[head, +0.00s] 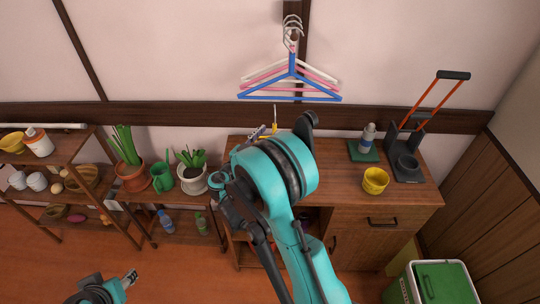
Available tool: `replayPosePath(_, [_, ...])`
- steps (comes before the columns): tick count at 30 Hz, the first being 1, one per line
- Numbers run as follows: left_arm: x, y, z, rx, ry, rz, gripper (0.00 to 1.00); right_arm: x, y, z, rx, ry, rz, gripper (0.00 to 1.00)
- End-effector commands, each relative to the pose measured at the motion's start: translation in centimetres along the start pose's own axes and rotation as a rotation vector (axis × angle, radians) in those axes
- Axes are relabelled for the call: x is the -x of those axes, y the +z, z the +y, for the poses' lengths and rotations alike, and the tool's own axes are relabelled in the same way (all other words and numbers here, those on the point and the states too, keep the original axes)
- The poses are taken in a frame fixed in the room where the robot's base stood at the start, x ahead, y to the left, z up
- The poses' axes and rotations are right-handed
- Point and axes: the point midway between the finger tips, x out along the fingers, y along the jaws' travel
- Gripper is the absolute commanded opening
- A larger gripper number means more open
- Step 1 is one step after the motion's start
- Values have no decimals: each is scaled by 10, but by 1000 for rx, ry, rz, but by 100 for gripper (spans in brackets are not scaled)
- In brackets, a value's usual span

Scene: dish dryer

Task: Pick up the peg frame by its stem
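I cannot pick out the peg frame and its stem with certainty. A small cluster of thin white, purple and yellow parts (262,131) shows on the wooden counter (345,190), just behind my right arm, which hides much of it. My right arm rises from the bottom and bends over the counter's left part. My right gripper (238,208) is dark and seen edge-on at the counter's left front; its fingers are unclear. My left gripper (130,277) is low at the bottom left, far from the counter, small and partly cut off with its arm.
Hangers (290,85) hang above. Potted plants (192,178) stand left. A green-lidded bin (445,282) is lower right.

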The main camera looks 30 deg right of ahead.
Motion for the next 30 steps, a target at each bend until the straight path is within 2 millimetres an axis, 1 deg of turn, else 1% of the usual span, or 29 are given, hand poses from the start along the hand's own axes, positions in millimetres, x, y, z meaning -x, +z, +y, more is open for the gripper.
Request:
replayPosePath(5, [-7,5,0,0,0,0,44,-19,3,0,1,2,-1,36])
replayPosePath(9, [-13,9,0,0,0,0,44,-42,4,-1,1,1,-2,36])
replayPosePath(11, [-14,10,0,0,0,0,44,-49,4,0,1,1,-2,36])
replayPosePath(13, [-14,10,0,0,0,0,44,-52,3,-1,1,-1,-2,36])
replayPosePath(18, [-13,9,0,0,0,0,44,-52,2,-2,2,-2,-2,36])
replayPosePath(19, [-13,9,0,0,0,0,44,-52,2,-2,2,-2,-2,31])
replayPosePath(20, [-13,9,0,0,0,0,44,-52,2,-2,2,-2,-2,23])
replayPosePath(21, [-13,9,0,0,0,0,44,-52,2,-2,2,-2,-2,13])
replayPosePath(22, [-13,9,0,0,0,0,44,-52,2,-2,2,-2,-2,5])
replayPosePath(23, [-13,9,0,0,0,0,44,-52,2,-2,2,-2,-2,0])
replayPosePath(30, [-13,9,0,0,0,0,44,-52,2,-2,2,-2,-2,0])
